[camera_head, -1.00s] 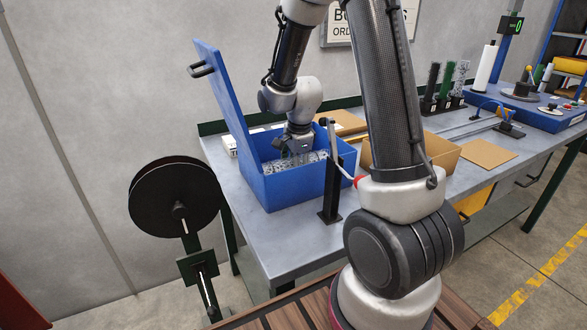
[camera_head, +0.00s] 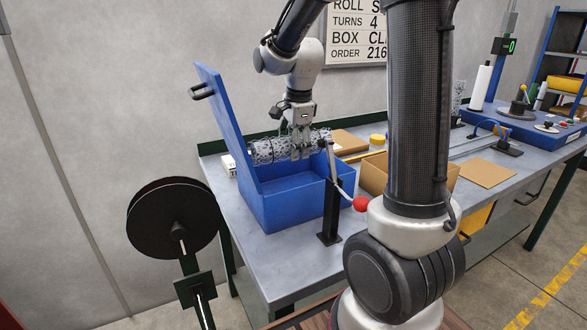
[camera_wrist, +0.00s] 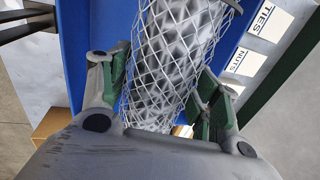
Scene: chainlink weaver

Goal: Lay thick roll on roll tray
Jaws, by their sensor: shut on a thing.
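The thick roll (camera_head: 270,150), a grey cylinder of chain-link mesh, is held level above the open blue box (camera_head: 290,205). My gripper (camera_head: 300,150) comes down from above and is shut around the roll's middle. In the wrist view the roll (camera_wrist: 170,65) runs between the two fingers (camera_wrist: 165,100), with the green finger pads on either side of it. The roll is clear of the box's floor and near its back rim. I cannot make out which thing is the roll tray.
The box's raised blue lid (camera_head: 228,125) stands at its left. A black post with a red-knobbed lever (camera_head: 361,203) stands at the box's front right. A cardboard box (camera_head: 375,175) is to the right. A black reel (camera_head: 172,220) stands left of the bench.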

